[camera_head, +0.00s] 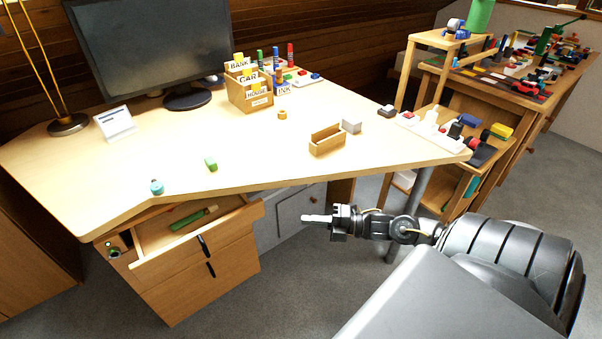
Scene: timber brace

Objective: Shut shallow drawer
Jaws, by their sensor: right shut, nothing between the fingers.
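The shallow drawer (197,246) is the top one of the wooden cabinet under the desk's left part. It stands pulled out, its open top showing a green object (188,219) and a light-coloured one inside. Its front has a dark handle. My right gripper (305,218) is shut and empty, pointing left, to the right of the drawer front and apart from it. My left gripper is not in view.
The light wooden desk (240,150) overhangs the drawer; its front edge runs above it. A closed drawer (215,268) with a dark handle lies below. Grey floor (300,285) is free in front of the cabinet. A metal desk leg (408,205) stands behind my right arm.

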